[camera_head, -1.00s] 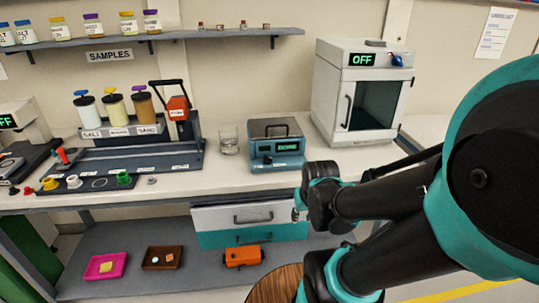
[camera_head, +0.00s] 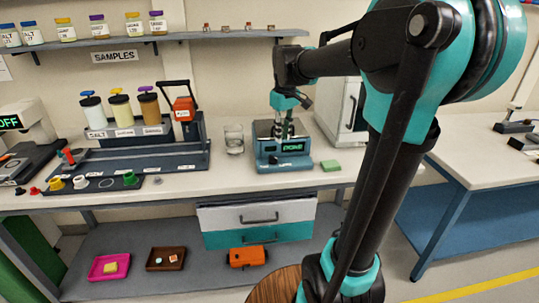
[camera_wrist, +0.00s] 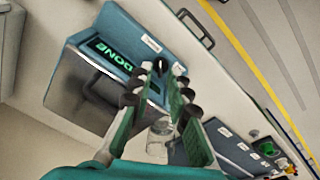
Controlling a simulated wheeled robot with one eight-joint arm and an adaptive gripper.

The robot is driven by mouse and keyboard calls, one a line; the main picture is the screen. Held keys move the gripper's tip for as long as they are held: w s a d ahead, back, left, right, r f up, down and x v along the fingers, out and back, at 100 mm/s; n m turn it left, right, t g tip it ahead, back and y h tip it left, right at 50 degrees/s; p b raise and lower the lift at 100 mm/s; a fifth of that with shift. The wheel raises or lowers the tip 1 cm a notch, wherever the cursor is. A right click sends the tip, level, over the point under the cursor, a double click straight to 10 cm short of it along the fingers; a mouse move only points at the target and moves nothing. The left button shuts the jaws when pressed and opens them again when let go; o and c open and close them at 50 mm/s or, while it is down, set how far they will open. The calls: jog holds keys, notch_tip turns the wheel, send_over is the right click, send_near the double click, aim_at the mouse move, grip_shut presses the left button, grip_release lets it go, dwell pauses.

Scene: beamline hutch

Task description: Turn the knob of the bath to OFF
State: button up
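The bath (camera_head: 270,163) is a teal box with a grey top on the bench; its display reads DONE. In the wrist view the bath (camera_wrist: 122,28) appears turned, with its handled lid to the left. The dark round knob (camera_wrist: 160,65) shows on the front panel between my fingertips; whether they touch it I cannot tell. My gripper (camera_wrist: 162,76) is open, its two green-padded fingers apart with nothing held. In the head view my gripper (camera_head: 284,134) points down above the bath and covers part of it, and the knob is hard to make out.
A glass beaker (camera_head: 234,139) stands just left of the bath. A white oven (camera_head: 343,112) stands behind my arm at right. The sample rack (camera_head: 135,133) is further left. The bench front before the bath is clear.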

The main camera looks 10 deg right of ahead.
notch_tip(320, 180, up, 7)
jog(key=n+g, duration=0.1)
jog(key=n, duration=0.1)
send_over(273, 156)
notch_tip(273, 156, down, 17)
jog(key=shift+s, duration=0.15)
jog(key=shift+c, duration=0.6)
grip_shut()
